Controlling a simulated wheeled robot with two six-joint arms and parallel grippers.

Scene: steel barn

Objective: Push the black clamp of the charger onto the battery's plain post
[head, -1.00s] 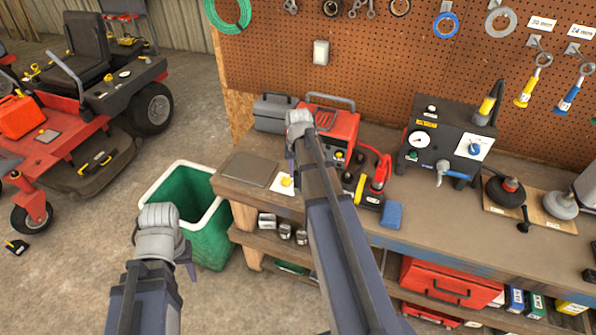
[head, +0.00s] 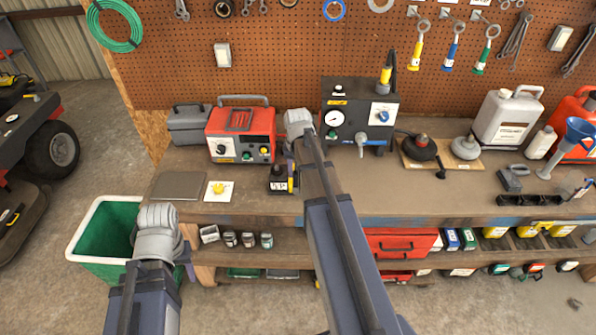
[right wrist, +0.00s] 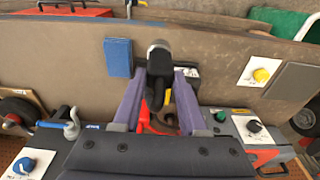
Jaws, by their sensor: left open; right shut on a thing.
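The red charger (head: 240,135) stands on the bench in the head view. The black battery (head: 278,184), with a pale label and a yellow strip, sits right of it, partly hidden behind my right arm. My right gripper (head: 290,165) is over the battery. In the right wrist view its purple fingers are shut on the black clamp (right wrist: 160,62), which has a grey end. A red part (right wrist: 146,118) shows between the fingers. The plain post is hidden, so I cannot tell whether the clamp touches it. My left gripper (head: 186,255) is open and empty, low near the green bin.
A black tester (head: 350,110) with a gauge stands right of the battery. A blue sponge (right wrist: 118,57) lies close to the gripper. A yellow knob on a white card (head: 219,190) and a flat grey plate (head: 178,186) lie left. The green bin (head: 90,215) stands below.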

